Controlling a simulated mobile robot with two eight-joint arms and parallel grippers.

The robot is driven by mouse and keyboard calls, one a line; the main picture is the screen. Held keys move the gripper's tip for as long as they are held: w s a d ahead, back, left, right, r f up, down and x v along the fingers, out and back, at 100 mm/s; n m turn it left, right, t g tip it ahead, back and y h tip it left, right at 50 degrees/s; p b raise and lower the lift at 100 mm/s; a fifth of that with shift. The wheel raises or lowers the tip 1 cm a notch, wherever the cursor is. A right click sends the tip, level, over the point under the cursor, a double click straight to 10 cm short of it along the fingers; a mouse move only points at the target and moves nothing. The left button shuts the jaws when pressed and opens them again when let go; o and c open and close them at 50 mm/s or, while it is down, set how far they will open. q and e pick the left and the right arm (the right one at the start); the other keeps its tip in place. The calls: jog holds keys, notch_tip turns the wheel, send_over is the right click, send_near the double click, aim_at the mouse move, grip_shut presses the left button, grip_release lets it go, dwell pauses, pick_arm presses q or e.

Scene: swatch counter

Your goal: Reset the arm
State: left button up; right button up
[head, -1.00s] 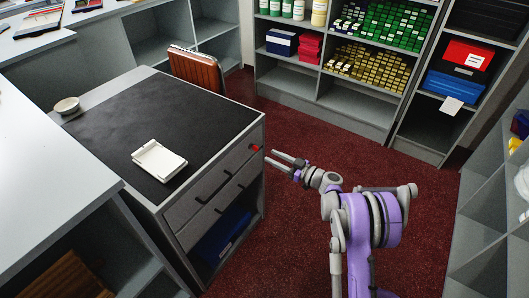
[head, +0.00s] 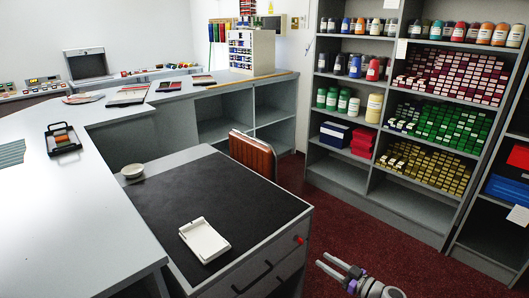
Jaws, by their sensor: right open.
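My right gripper (head: 328,271) shows at the bottom of the head view, right of the desk's drawer front. Its two fingers are apart with nothing between them, and it is clear of the desk. The rest of the right arm is mostly below the picture's edge. My left gripper is not in view.
A desk with a dark top (head: 265,205) carries a white tray (head: 204,240) and a small bowl (head: 132,171). A red knob (head: 299,239) is on its drawer front. An orange-brown chair (head: 251,152) stands behind. Shelves (head: 420,210) line the back right; red floor (head: 345,225) lies open between.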

jog(key=s+a+r+m+g+h, duration=0.4)
jog(key=s+a+g, duration=0.3)
jog(key=s+a, duration=0.65)
jog(key=s+d+f+m+g+h, duration=0.15)
jog(key=s+h, duration=0.25)
jog(key=s, duration=0.8)
jog(key=s+d+r+m+g+h, duration=0.1)
jog(key=s+d+m+h, duration=0.15)
jog(key=s, duration=1.05)
pick_arm(q)
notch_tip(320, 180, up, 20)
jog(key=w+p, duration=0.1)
jog(key=p, duration=1.7)
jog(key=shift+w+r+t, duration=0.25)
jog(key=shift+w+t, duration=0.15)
pick_arm(e)
notch_tip(320, 180, up, 20)
jog(key=w+t, duration=0.1)
jog(key=w, duration=0.1)
jog(key=shift+d, duration=0.3)
jog(key=shift+s+h, duration=0.1)
jog(key=shift+h, duration=0.15)
